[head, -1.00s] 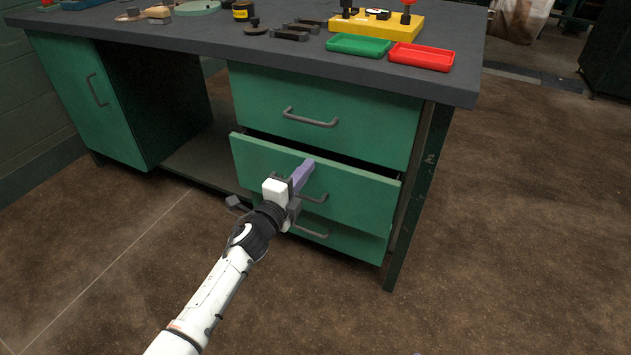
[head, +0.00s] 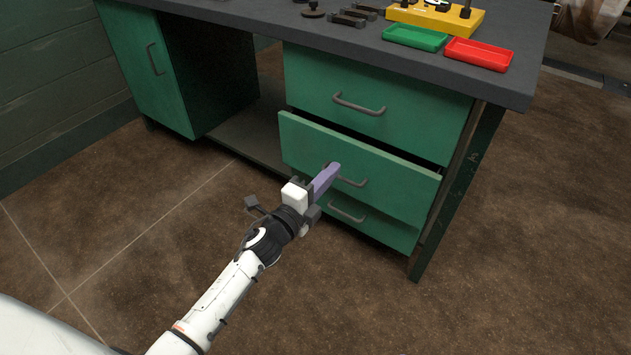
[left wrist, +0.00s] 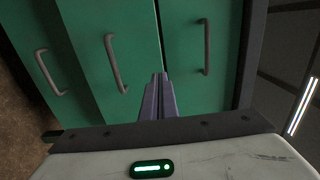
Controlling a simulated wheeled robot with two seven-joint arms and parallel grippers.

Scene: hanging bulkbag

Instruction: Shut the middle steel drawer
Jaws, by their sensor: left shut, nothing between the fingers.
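The middle steel drawer (head: 315,144) has a green front with a dark bar handle (head: 353,182). It stands partly open, jutting out past the top drawer, with a dark gap above its front. My left gripper (head: 334,168) is shut and empty, its purple-grey fingers pointing at the drawer front just left of the handle. I cannot tell whether the tips touch. In the left wrist view, the shut fingers (left wrist: 158,76) point at the green fronts, between the middle handle (left wrist: 115,63) and another handle at right. My right gripper is not in view.
The top drawer (head: 365,80) is closed above, and the bottom drawer (head: 380,228) sits below with its own handle. A green tray (head: 415,38) and a red tray (head: 478,54) lie on the dark worktop. The floor around the bench is clear.

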